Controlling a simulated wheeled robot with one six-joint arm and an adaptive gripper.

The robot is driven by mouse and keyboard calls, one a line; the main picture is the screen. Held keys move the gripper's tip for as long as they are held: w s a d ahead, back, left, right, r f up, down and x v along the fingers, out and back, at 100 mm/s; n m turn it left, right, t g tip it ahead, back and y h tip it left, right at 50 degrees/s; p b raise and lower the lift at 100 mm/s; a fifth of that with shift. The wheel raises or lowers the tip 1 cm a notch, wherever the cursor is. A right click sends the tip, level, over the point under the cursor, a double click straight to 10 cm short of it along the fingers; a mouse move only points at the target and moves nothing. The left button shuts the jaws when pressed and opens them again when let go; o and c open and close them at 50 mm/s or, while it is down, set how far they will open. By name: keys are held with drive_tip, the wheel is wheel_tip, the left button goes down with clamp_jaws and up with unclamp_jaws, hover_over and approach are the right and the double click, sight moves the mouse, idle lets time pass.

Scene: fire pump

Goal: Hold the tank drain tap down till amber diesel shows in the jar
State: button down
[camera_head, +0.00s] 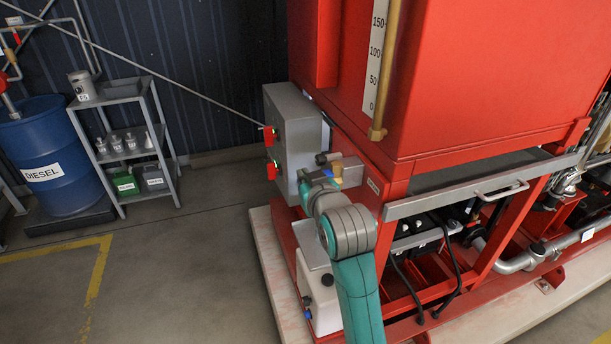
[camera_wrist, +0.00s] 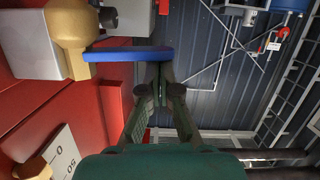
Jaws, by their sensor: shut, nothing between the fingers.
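The tank drain tap shows in the wrist view as a brass body (camera_wrist: 70,35) on a grey block, with a blue lever (camera_wrist: 125,54) reaching to the right. In the head view the brass tap (camera_head: 337,172) is small, low on the red tank (camera_head: 480,70), partly behind my wrist. My gripper (camera_wrist: 155,72) is shut and empty, its fingertips at the outer half of the blue lever. I cannot tell if they touch it. I cannot make out the jar or any amber diesel in either view.
A grey control box (camera_head: 294,135) with red-and-green switches stands close to the left of my gripper. A white container (camera_head: 322,300) sits on the frame below. A shelf (camera_head: 125,150) and a blue diesel drum (camera_head: 45,150) stand at left. The floor between is clear.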

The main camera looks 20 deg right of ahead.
wheel_tip(320, 180, down, 2)
drive_tip(key=n, duration=0.1)
drive_tip(key=n+h, duration=0.1)
drive_tip(key=shift+a+f+n, duration=0.15)
drive_tip(key=shift+f+n, duration=0.05)
drive_tip(key=shift+n, duration=0.2)
idle(1.1)
